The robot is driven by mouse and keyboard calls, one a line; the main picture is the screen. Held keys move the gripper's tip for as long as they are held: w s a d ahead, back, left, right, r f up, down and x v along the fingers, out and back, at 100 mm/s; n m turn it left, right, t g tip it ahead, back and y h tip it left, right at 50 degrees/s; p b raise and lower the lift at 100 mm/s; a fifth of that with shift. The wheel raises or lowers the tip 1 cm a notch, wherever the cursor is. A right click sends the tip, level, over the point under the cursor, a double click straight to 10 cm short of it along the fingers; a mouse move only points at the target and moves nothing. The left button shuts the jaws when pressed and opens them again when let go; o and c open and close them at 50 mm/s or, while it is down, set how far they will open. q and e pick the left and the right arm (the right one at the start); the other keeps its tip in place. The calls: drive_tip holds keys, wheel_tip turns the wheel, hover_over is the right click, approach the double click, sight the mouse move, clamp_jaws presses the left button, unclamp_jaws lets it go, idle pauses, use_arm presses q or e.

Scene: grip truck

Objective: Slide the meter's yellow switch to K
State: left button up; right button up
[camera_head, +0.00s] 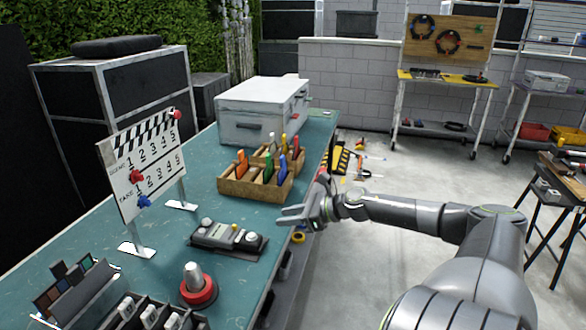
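The meter (215,236) is a dark grey box with lighter knobs, lying flat on the teal table near the front edge. Its small yellow switch (235,227) shows on the upper face; the K marking is too small to read. My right gripper (281,215) is to the right of and a little above the meter in the picture, apart from it. Its two fingers point left with a narrow gap between them, and nothing is held. My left gripper is not in view.
A wooden divided box (240,188) with coloured items stands behind the meter. A red-based knob (198,289) stands in front, and a clapperboard (142,167) on stands is at the left. A white case (245,103) is farther back. The teal table (165,240) is bare left of the meter.

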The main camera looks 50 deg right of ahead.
drive_tip(key=shift+s+d+r, duration=0.2)
drive_tip(key=shift+s+r, duration=0.05)
drive_tip(key=shift+s, duration=0.2)
idle(0.3)
drive_tip(key=s+d+f+m+h, duration=0.2)
drive_tip(key=s+d+f+m, duration=0.1)
drive_tip(key=f+m, duration=0.35)
drive_tip(key=s+d+f+m+h, duration=0.25)
drive_tip(key=f+m, duration=0.25)
drive_tip(key=f, duration=0.3)
drive_tip(key=s+d+f+m+h, duration=0.2)
drive_tip(key=d+f+m+h, duration=0.1)
drive_tip(key=f+m, duration=0.35)
drive_tip(key=s+a+f+m+g+h, duration=0.2)
drive_tip(key=s+f+m, duration=0.5)
drive_tip(key=f, duration=0.4)
drive_tip(key=s+a+f+m+g+y, duration=0.1)
drive_tip(key=s+a+f+m+g, duration=0.4)
drive_tip(key=s+a+f+m, duration=0.75)
drive_tip(key=s+a+f+m+g+y, duration=0.1)
drive_tip(key=s+a+f+g, duration=0.1)
drive_tip(key=s+a+f, duration=0.4)
drive_tip(key=s+a+f+m+g+y, duration=0.1)
drive_tip(key=s+a+f, duration=0.4)
drive_tip(key=a, duration=0.7)
drive_tip(key=shift+s+f+m+g, duration=0.35)
drive_tip(key=shift+s+m+g, duration=0.25)
drive_tip(key=shift+s+m, duration=0.15)
